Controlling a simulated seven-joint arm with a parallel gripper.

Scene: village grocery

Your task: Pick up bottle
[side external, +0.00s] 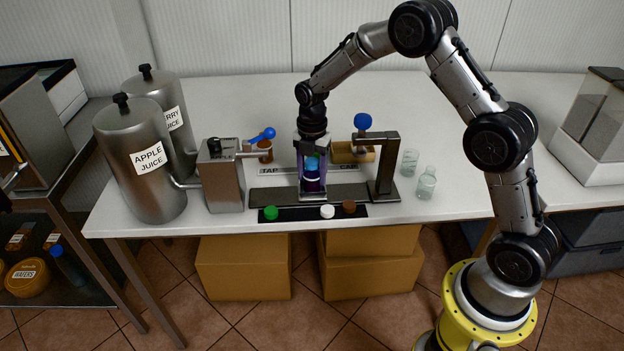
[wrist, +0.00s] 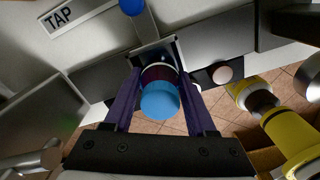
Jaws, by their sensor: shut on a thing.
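A small bottle of dark purple liquid with a blue cap (side external: 312,180) stands upright on the dark strip between the tap and the capping stand. In the wrist view the blue cap (wrist: 160,101) and dark body of the bottle lie between the two purple fingers. My gripper (side external: 312,172) points straight down and is shut on the bottle. The bottle's lower part is partly hidden by the fingers. I cannot tell whether its base touches the strip.
The capping stand (side external: 383,165) is close on the right. Loose green, white and brown caps lie on a black mat (side external: 290,214) in front. Empty glass bottles (side external: 427,184) stand right.

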